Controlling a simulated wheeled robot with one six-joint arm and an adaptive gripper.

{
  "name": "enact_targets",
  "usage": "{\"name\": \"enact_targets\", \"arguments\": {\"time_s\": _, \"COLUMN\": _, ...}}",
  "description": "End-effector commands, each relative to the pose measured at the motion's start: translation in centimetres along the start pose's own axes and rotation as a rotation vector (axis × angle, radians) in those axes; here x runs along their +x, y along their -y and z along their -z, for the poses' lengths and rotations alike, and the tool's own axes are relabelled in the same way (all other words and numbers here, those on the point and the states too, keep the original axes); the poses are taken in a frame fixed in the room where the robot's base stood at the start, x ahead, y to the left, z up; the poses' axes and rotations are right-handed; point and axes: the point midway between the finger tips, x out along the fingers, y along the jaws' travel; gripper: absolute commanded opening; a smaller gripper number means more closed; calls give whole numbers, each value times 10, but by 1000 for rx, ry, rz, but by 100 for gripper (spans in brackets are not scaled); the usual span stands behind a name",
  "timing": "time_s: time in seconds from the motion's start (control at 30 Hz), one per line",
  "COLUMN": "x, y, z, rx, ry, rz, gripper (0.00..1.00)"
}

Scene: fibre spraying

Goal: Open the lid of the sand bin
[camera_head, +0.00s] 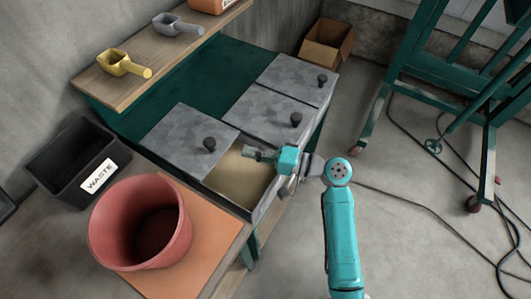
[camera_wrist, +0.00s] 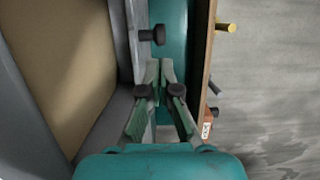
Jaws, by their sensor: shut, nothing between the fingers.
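The sand bin (camera_head: 240,182) is the nearest of a row of grey bins, and its pale sand shows through a wide opening. Its grey lid (camera_head: 178,130) lies shifted toward the shelf side, off much of the opening, with a dark knob (camera_head: 210,144) on top. My gripper (camera_head: 250,153) is over the open bin's far side, apart from the knob. In the wrist view my gripper (camera_wrist: 160,68) is shut and empty; a dark knob (camera_wrist: 154,35) is just beyond its fingertips, and sand (camera_wrist: 60,55) shows at left.
Two neighbouring lids, the middle one (camera_head: 265,112) and the far one (camera_head: 297,75), are closed. A red bucket (camera_head: 112,225) and a black waste box (camera_head: 55,165) stand at left. A wooden shelf (camera_head: 150,72) holds a yellow scoop (camera_head: 120,64) and a grey scoop (camera_head: 176,25).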

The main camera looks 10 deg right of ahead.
Motion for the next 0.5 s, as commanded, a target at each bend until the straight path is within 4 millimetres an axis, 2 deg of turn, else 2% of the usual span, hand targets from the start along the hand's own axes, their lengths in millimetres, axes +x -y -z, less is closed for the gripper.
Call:
{"name": "enact_targets", "arguments": {"time_s": 0.1, "x": 23, "y": 0, "z": -1, "rx": -1, "ry": 5, "rz": 0, "gripper": 0}}
{"name": "enact_targets", "arguments": {"time_s": 0.23, "x": 45, "y": 1, "z": -1, "rx": -1, "ry": 4, "rz": 1, "gripper": 0}}
{"name": "enact_targets", "arguments": {"time_s": 0.5, "x": 69, "y": 0, "z": 0, "rx": -1, "ry": 1, "rz": -1, "gripper": 0}}
